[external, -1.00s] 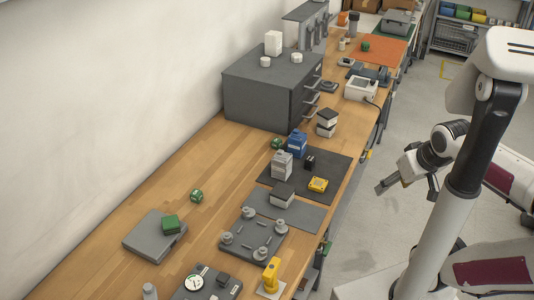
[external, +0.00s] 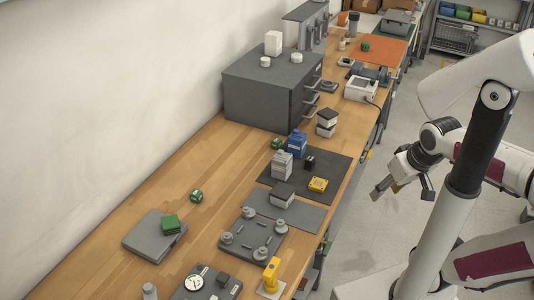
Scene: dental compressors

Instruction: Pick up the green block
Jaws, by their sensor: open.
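A green block (external: 170,222) sits on top of a flat grey case (external: 146,240) on the wooden bench, at the lower left of the external view. Another small green item (external: 196,196) lies on bare wood just behind it, and a further green one (external: 277,143) lies by the grey cabinet. My gripper (external: 402,193) is open and empty. It hangs in the air to the right of the bench, over the floor side, well apart from the green block.
Bare wood lies left of the case.

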